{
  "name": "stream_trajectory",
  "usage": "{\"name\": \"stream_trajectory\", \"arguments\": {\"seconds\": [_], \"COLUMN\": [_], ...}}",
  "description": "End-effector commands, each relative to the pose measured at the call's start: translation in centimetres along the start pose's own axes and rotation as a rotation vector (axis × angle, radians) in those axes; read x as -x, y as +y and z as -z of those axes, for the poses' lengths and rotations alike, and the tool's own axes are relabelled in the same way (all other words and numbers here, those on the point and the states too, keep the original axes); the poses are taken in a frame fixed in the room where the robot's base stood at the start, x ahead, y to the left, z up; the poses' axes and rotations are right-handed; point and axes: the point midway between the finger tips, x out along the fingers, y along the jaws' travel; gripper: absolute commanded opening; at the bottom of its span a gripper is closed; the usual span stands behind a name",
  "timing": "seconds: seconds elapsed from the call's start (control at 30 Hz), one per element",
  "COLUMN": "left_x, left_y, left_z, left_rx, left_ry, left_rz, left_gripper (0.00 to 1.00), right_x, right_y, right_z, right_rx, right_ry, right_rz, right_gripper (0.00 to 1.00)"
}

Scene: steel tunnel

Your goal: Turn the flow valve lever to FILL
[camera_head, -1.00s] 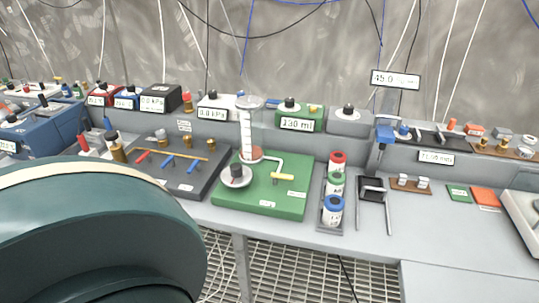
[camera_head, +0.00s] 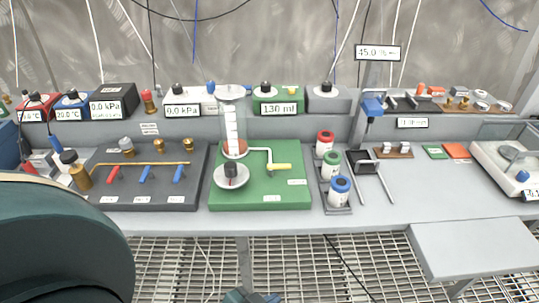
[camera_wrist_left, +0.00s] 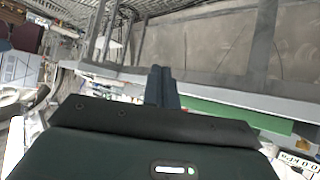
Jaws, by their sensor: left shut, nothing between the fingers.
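The flow valve lever (camera_head: 280,167) is a small yellow handle at the end of a white pipe on the green board (camera_head: 225,200). It lies roughly level, pointing right. Small white labels on the board are too small to read. A clear cylinder (camera_head: 231,125) with a reddish bottom stands beside the pipe. My left gripper (camera_head: 252,297) just shows at the bottom edge of the head view, below and apart from the bench. In the left wrist view its fingers (camera_wrist_left: 162,88) are together and empty. My right gripper is not seen.
A dark board with red and blue levers (camera_head: 145,173) lies left of the green board. A rack of capped bottles (camera_head: 335,208) stands to its right. The bench front (camera_head: 400,213) is clear there. Floor grating (camera_head: 320,265) lies below. Displays line the back shelf.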

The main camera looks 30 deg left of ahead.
Motion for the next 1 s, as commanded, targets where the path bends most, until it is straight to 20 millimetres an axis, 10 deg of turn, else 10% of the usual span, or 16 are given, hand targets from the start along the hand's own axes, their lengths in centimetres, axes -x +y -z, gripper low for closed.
{"name": "stream_trajectory", "arguments": {"seconds": [0.53, 1.0], "left_x": [-1.2, -9.4], "left_y": [0.2, -1.5], "left_z": [1.4, 13.9], "left_rx": [0.017, 0.251], "left_ry": [0.013, -0.249], "left_rz": [-0.022, -0.165], "left_gripper": [0.0, 0.0], "right_x": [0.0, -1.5], "right_y": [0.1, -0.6], "right_z": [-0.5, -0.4], "right_rx": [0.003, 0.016], "right_ry": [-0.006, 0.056], "right_rz": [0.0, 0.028], "right_gripper": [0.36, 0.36]}}
